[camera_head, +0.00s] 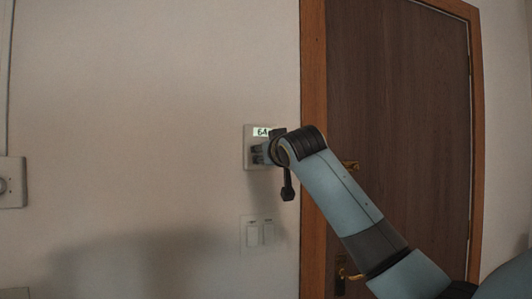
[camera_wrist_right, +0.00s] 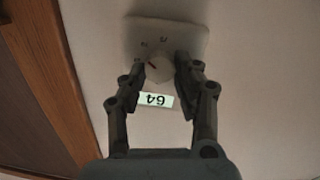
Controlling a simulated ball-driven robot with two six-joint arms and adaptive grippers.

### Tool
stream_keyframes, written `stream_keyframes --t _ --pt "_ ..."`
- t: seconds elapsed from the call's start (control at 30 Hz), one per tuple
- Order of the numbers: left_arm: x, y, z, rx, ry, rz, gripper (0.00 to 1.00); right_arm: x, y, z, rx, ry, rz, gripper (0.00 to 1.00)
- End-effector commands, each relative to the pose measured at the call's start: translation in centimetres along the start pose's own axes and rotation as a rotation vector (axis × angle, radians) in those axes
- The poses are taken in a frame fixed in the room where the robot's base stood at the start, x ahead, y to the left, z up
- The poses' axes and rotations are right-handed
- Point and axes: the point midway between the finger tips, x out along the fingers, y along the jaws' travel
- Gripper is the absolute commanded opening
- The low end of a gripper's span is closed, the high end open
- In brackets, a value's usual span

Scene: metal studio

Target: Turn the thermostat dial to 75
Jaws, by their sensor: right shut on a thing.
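The thermostat (camera_head: 249,133) is a pale plate on the wall with a lit display reading 64. My right gripper (camera_head: 262,153) is at its face and hides part of it in the head view. In the right wrist view the thermostat plate (camera_wrist_right: 190,30) appears upside down, with the display (camera_wrist_right: 154,100) showing 64. The white round dial (camera_wrist_right: 159,68) with a red pointer mark sits between the fingers of my right gripper (camera_wrist_right: 163,75), which is shut on it. Small markings show around the dial, too blurred to read surely. My left gripper is not in view.
A double light switch (camera_head: 260,234) is on the wall below the thermostat. A brown door (camera_head: 400,110) in a wooden frame (camera_head: 313,60) stands to the right, with a brass handle (camera_head: 350,166). Another wall plate (camera_head: 12,182) is at the far left. The wall between is bare.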

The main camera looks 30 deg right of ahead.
Motion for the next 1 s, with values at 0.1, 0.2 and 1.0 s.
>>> stream_keyframes --t 0.1,0.2,1.0 --pt "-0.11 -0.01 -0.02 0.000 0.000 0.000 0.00 0.01 0.04 0.09 0.108 -0.010 -0.007 0.00" --pt "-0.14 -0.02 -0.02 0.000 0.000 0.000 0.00 0.01 0.08 0.10 0.203 -0.016 -0.012 0.00" --pt "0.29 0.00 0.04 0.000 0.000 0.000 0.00 0.04 0.38 0.23 0.857 -0.056 -0.051 0.00"
